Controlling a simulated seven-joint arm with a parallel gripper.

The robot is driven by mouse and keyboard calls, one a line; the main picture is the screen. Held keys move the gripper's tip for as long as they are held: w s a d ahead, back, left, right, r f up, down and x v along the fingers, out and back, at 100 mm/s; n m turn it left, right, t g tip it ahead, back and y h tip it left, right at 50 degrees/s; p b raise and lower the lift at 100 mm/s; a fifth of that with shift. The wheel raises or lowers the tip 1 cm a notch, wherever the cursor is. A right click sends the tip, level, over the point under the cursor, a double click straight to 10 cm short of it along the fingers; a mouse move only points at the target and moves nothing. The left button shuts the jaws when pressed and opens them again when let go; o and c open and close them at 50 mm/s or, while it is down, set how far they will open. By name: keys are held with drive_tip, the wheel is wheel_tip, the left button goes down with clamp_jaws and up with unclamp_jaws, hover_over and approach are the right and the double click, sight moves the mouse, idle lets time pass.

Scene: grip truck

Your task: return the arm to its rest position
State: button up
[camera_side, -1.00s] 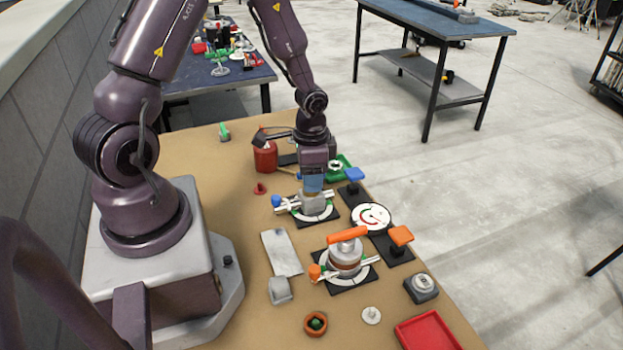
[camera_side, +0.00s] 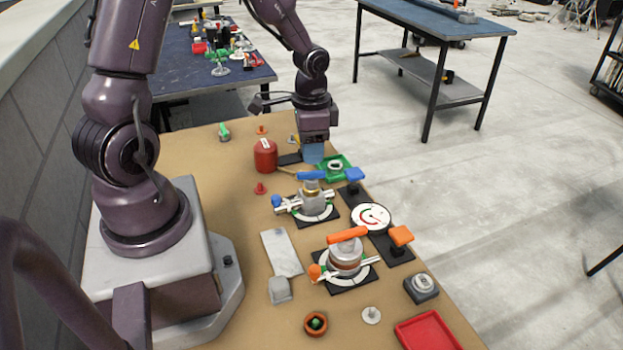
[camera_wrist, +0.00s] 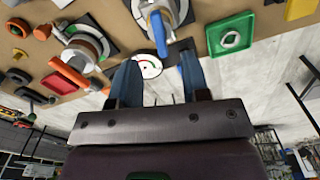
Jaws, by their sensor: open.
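My gripper (camera_side: 313,153) is above the far right part of the tan bench, near the green tray (camera_side: 334,167) and behind the blue-handled valve (camera_side: 312,195). In the wrist view its two blue fingers (camera_wrist: 160,85) stand apart with nothing between them. The blue handle (camera_wrist: 158,34) shows just past the fingers in that view, apart from them. The green tray (camera_wrist: 231,36) is to the right there. My gripper is clear of the bench top.
An orange-handled valve (camera_side: 346,262), a round white gauge (camera_side: 371,217), a red can (camera_side: 265,156) and a red tray (camera_side: 427,334) are on the bench. Another cluttered table (camera_side: 205,78) stands behind. Open floor (camera_side: 480,200) lies to the right.

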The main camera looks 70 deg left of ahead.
drive_tip(key=shift+r, duration=0.15)
drive_tip(key=s+d+r+n+t, duration=0.1)
drive_tip(key=s+d+r, duration=0.4)
drive_tip(key=r, duration=0.5)
drive_tip(key=s+d+r+n+t, duration=0.1)
drive_tip(key=s+d+r+t, duration=0.3)
drive_tip(key=r, duration=0.6)
drive_tip(key=shift+s+d+r+n+t, duration=0.35)
drive_tip(key=shift+s+d, duration=0.35)
drive_tip(key=shift+d, duration=0.55)
drive_tip(key=shift+f, duration=0.1)
